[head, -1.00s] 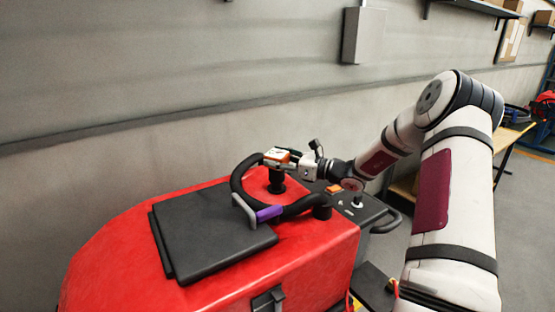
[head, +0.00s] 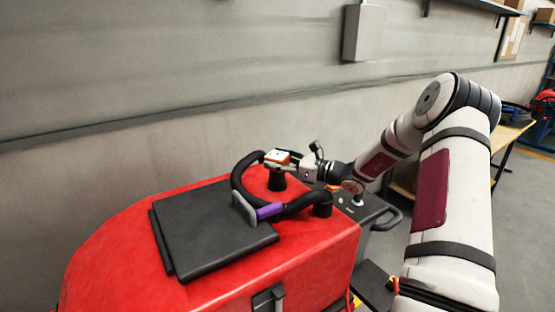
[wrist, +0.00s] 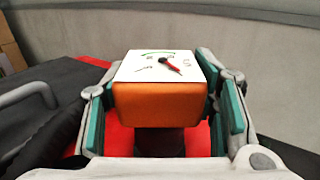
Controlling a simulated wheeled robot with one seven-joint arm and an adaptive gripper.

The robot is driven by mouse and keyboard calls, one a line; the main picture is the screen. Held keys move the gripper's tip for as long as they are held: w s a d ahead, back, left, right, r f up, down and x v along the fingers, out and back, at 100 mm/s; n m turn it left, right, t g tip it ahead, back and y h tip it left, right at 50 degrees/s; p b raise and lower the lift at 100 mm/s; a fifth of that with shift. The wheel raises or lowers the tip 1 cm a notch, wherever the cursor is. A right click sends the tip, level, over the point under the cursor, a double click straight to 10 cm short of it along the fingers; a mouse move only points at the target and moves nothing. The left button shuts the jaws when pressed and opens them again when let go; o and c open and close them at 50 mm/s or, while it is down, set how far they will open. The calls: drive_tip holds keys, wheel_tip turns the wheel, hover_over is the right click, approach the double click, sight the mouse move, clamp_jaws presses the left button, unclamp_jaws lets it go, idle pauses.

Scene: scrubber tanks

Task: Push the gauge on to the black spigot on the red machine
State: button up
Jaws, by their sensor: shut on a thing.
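The gauge (head: 277,157) is a small box with a white dial face and orange sides. In the wrist view the gauge (wrist: 160,90) shows its dial upward, with a red needle. My gripper (head: 290,164) is shut on the gauge, and its teal-padded fingers (wrist: 163,112) stand on either side. The black spigot (head: 277,182) rises from the red machine (head: 310,255) directly under the gauge. In the wrist view a dark post (wrist: 160,143) shows below the gauge. Whether the gauge touches the spigot or sits on it, I cannot tell.
A black steering handle (head: 240,182) with a purple grip (head: 269,211) curves around the spigot. A black lid (head: 210,240) covers the machine's top at left. A dark control panel (head: 362,208) lies under my wrist. The grey wall stands behind.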

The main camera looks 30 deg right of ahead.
drive_tip(key=shift+f, duration=0.75)
drive_tip(key=shift+f, duration=0.15)
drive_tip(key=o, duration=1.2)
drive_tip(key=shift+o, duration=0.6)
drive_tip(key=shift+r+p, duration=1.05)
drive_tip(key=shift+r, duration=3.25)
